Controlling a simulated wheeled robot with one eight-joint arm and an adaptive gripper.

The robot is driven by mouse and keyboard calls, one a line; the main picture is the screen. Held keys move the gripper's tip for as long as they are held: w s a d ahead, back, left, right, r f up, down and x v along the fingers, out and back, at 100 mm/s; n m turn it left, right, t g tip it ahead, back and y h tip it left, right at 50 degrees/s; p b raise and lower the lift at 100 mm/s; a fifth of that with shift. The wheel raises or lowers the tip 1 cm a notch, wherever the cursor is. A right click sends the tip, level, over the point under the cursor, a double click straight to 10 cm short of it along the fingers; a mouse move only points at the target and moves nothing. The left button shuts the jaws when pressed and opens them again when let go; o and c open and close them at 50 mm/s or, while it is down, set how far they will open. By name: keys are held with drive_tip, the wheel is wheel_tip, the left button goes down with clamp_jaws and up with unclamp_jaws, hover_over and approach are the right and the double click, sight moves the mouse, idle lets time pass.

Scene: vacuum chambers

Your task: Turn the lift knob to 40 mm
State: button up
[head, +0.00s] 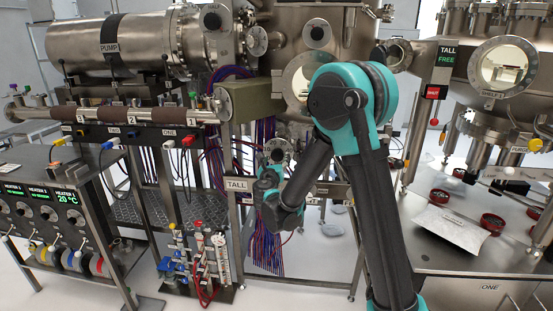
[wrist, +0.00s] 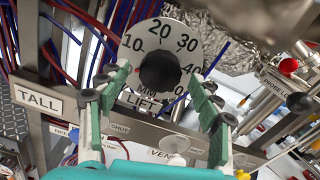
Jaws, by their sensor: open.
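The lift knob (wrist: 160,72) is a round black knob in the middle of a pale dial plate (wrist: 187,43) in the wrist view. The plate is marked 10, 20, 30 and 40, with MM and LIFT below the knob. My gripper (wrist: 161,80) is open, with one green-padded finger to the left of the knob and one to the right. Gaps show between the fingers and the knob, and I see no contact. I cannot make out a pointer on the knob, so its setting is unclear. In the head view, my arm hides much of this area.
A metal rail with a TALL label (wrist: 39,99) runs below the dial, with SHUT and VENT labels near it. Red and blue cables hang behind at left. Crumpled foil (wrist: 240,20) is at upper right. A steel table (head: 450,255) stands at right in the head view.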

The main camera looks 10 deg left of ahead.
drive_tip(key=shift+w, duration=0.65)
drive_tip(key=shift+c, duration=0.4)
drive_tip(key=c, duration=1.1)
drive_tip(key=shift+o, duration=0.2)
